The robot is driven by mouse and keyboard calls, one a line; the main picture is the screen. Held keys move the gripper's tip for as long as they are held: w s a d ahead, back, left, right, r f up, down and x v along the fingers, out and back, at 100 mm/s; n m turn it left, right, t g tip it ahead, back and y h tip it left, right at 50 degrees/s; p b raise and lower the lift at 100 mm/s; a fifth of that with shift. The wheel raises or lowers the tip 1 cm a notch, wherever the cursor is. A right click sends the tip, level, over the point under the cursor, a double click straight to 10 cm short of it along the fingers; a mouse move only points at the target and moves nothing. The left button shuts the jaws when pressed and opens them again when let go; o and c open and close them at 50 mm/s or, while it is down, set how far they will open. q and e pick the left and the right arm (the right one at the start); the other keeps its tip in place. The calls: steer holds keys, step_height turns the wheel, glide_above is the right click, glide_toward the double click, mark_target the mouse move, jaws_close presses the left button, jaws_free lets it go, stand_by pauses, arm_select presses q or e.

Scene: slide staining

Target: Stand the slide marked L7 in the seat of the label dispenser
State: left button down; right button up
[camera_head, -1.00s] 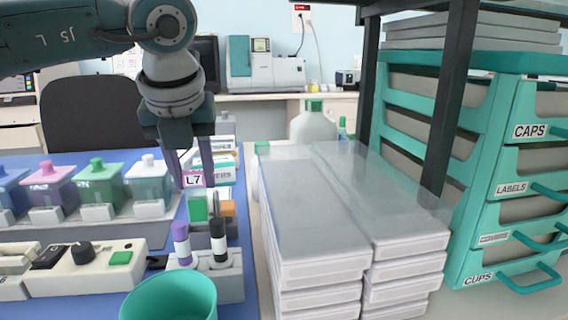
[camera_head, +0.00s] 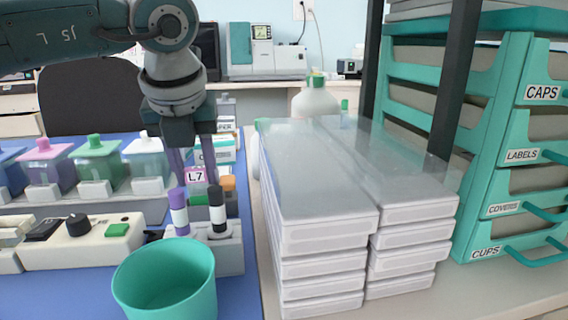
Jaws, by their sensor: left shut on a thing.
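My left gripper (camera_head: 195,172) comes in from the upper left and points down, shut on the slide marked L7 (camera_head: 196,174). The slide's white and pink label shows between the two purple fingers; its lower part is hard to make out. Just behind the purple-topped marker (camera_head: 178,211) and the black marker (camera_head: 217,208), low green and orange parts (camera_head: 228,183) show, partly covered by the gripper and markers. I cannot tell for sure which object is the label dispenser, and its seat does not show clearly. My right gripper is not in view.
A teal cup (camera_head: 165,283) stands in front of the markers. Colored staining jars (camera_head: 97,160) and a control box (camera_head: 85,247) are at left. Stacked clear-topped trays (camera_head: 325,230) stand close on the right, beside the teal drawer unit (camera_head: 510,150).

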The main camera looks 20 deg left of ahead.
arm_select(q)
steer(key=shift+f+b, duration=0.25)
steer(key=shift+b, duration=0.05)
stand_by(0.4)
steer(key=shift+c, duration=2.1)
jaws_free()
steer(key=v, duration=1)
